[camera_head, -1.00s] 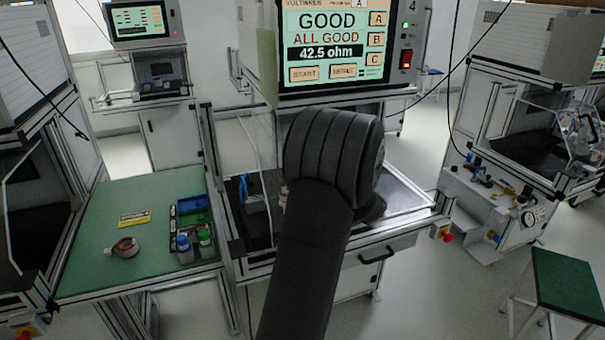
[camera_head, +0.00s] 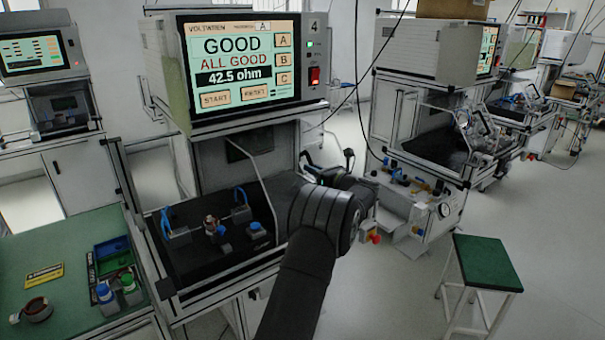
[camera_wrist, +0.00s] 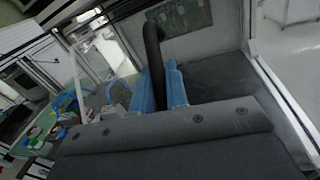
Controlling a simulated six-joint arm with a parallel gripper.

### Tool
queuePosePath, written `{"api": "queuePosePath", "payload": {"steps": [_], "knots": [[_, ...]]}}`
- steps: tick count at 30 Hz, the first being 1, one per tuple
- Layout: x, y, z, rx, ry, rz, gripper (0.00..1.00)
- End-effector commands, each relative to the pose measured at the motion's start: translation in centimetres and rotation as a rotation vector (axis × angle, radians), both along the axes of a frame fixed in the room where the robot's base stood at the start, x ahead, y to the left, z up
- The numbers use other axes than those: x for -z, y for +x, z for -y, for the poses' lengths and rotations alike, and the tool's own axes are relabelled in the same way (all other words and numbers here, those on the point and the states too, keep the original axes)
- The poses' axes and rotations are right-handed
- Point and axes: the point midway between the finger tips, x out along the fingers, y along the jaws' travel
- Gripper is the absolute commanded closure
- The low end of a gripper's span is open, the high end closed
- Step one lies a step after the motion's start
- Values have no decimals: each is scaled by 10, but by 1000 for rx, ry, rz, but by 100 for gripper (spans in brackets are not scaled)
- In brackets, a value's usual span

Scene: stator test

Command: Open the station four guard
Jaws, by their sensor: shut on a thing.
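Station four (camera_head: 250,65) has a screen reading GOOD, ALL GOOD, 42.5 ohm. Its guard shows as a thin pale frame edge (camera_head: 263,172) at the right of the work bay; the clear panel is hard to make out, and I cannot tell how far open it stands. In the wrist view my gripper (camera_wrist: 161,88) has its blue fingers shut around a black bar-like handle (camera_wrist: 152,48). In the head view my dark wrist is at the bay's front right and hides much of the grip. A wound part (camera_head: 211,224) sits among fixtures in the bay.
A green stool (camera_head: 472,262) stands at right on open floor. Another station (camera_head: 425,140) stands behind, with a cable hanging nearby.

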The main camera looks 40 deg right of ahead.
Motion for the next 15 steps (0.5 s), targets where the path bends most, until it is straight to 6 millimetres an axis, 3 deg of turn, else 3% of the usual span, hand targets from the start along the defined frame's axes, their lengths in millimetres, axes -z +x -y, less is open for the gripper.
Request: {"api": "queuePosePath", "payload": {"steps": [6, 15], "knots": [[-1, 0, 11, 0, -1, 1, 100], [-1, 0, 11, 0, -1, 2, 100]]}}
